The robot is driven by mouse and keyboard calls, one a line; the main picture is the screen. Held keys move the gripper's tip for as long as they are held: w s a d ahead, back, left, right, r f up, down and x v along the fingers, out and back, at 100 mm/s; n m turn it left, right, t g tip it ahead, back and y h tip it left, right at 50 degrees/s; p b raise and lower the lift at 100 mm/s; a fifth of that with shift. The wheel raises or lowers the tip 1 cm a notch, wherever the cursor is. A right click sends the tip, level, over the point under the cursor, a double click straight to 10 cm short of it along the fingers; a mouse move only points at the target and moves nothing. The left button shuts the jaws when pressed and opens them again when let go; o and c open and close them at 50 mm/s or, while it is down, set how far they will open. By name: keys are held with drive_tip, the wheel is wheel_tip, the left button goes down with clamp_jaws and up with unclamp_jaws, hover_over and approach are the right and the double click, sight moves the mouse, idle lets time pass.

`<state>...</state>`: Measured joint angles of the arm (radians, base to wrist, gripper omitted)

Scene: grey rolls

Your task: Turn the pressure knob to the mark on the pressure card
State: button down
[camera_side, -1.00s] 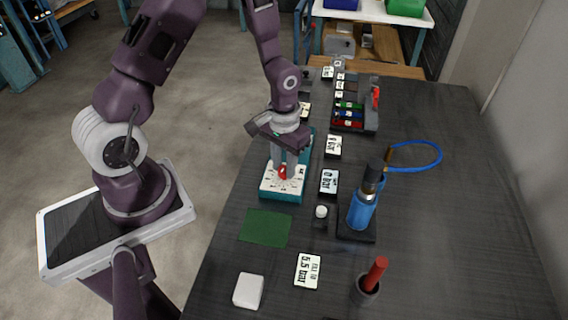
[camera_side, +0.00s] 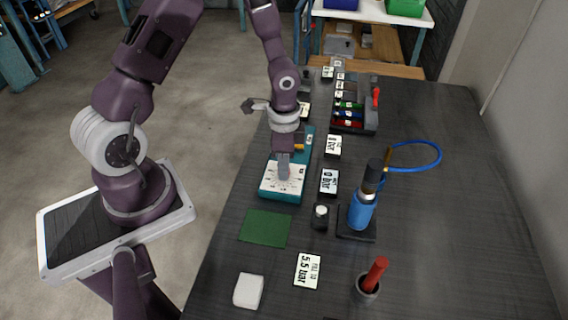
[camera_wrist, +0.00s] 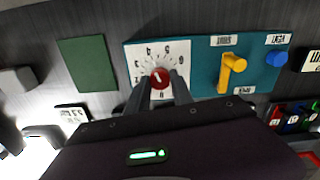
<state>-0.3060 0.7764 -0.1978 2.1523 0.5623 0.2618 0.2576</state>
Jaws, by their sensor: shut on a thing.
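The red pressure knob (camera_wrist: 159,78) sits on a white numbered dial plate (camera_wrist: 140,62) of the teal panel. My gripper (camera_wrist: 168,90) is shut on the knob, with one finger on either side. In the side view my gripper (camera_side: 284,172) points down over the dial plate (camera_side: 272,186) and its fingers hide the knob. A pale line shows on the knob's top, but its exact reading is too small to tell. The pressure card (camera_side: 307,270) lies flat at the front of the bench and reads "FILL TO 5.5 bar".
A yellow lever (camera_wrist: 232,68) and a blue knob (camera_wrist: 277,59) share the panel. A green mat (camera_side: 266,228) lies in front. A black knob with a white top (camera_side: 321,216) and a blue pump (camera_side: 362,208) stand to the right. A white block (camera_side: 248,291) is near the front.

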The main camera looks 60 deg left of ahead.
drive_tip(key=m, duration=0.6)
drive_tip(key=shift+w, duration=0.1)
drive_tip(key=m, duration=0.5)
drive_tip(key=shift+m, duration=0.4)
idle(0.3)
drive_tip(key=c, duration=1.1)
unclamp_jaws()
drive_tip(key=shift+r, duration=0.1)
